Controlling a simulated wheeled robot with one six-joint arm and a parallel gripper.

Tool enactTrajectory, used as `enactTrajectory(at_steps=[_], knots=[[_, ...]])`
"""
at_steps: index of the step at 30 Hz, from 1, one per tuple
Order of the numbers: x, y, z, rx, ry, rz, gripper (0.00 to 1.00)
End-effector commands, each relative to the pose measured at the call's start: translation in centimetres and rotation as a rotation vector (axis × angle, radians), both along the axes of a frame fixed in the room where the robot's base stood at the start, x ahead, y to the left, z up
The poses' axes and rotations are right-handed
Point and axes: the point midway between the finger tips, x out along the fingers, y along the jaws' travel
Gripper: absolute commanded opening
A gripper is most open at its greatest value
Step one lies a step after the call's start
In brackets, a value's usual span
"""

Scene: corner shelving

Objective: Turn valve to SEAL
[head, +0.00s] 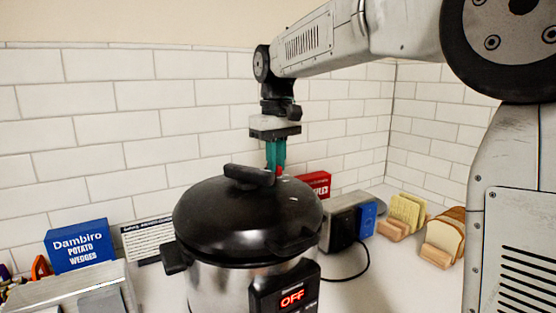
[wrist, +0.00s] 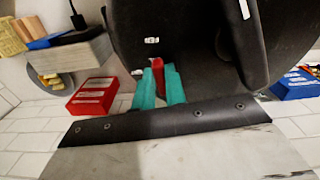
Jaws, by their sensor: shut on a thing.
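The pressure cooker (head: 200,280) stands on the counter with its black lid (head: 230,213) on. Its front display reads OFF. The label's text is too small to read. My gripper (head: 276,168) points down over the back of the lid, behind the lid handle (head: 249,176). In the wrist view its teal fingers (wrist: 158,82) are shut on the red valve, one on each side. The fingers mostly hide the valve in the head view.
A toaster (head: 345,212) with a blue box against it and a red box (head: 315,183) stand close right of the cooker. Bread slices in wooden holders (head: 440,248) are farther right. A blue Dambiro box (head: 80,246) stands left; a tiled wall is behind.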

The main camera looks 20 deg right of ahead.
Motion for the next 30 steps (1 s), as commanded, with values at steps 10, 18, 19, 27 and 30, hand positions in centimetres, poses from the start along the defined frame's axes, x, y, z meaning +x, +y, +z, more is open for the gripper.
enactTrajectory(at_steps=[10, 18, 19, 27, 30], knots=[[-0.04, 0.34, 0.10, 0.000, -0.004, -0.122, 0.00], [-0.04, 0.40, 0.11, 0.000, -0.004, -0.140, 0.00], [-0.04, 0.40, 0.11, 0.001, -0.004, -0.140, 0.00], [-0.04, 0.40, 0.11, 0.001, -0.004, -0.140, 0.29], [-0.04, 0.39, 0.08, 0.001, -0.003, -0.139, 0.35]])
